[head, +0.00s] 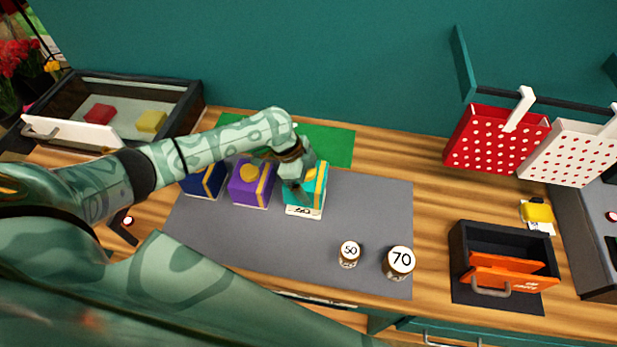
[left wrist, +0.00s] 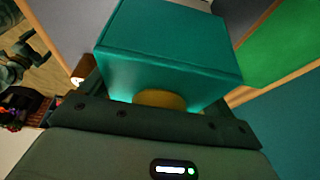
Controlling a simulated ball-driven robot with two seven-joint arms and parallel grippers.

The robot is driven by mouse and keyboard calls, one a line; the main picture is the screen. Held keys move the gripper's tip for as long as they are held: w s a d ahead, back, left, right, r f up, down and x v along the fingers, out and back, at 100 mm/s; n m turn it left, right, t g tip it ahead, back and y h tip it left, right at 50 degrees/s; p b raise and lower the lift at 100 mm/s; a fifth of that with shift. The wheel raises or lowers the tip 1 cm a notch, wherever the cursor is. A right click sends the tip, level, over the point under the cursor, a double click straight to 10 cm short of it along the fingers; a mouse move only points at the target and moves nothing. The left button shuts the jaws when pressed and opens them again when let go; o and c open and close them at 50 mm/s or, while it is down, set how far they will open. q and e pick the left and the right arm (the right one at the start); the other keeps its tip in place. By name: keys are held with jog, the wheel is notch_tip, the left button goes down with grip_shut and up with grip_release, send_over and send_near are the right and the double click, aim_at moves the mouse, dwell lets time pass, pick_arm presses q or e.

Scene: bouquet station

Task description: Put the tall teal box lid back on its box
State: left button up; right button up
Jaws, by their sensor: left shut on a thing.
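The teal box (head: 313,201), with a gold stripe and a white label at its foot, stands on the grey mat, right of the purple box. My left gripper (head: 298,186) is over it and hides part of its top. In the left wrist view a teal block shape (left wrist: 165,50) fills the space ahead of the gripper, with a round gold knob (left wrist: 160,98) close to the gripper. The left gripper is shut on the lid by this knob. I cannot tell whether the lid touches the box or sits square on it. My right gripper is not in view.
A purple box (head: 247,190) with a gold knob and a dark blue box (head: 207,182) stand close on the left. Weights marked 50 (head: 349,254) and 70 (head: 398,262) stand in front right. The grey mat (head: 375,205) is clear right of the teal box.

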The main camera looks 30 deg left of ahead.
pick_arm(q)
jog(key=shift+p, duration=0.3)
jog(key=shift+f, duration=0.2)
dwell(0.7)
jog(key=shift+f, duration=0.2)
jog(key=shift+f+b, duration=0.55)
jog(key=shift+f, duration=0.65)
dwell(0.9)
jog(key=o, duration=0.7)
jog(key=shift+r, duration=0.1)
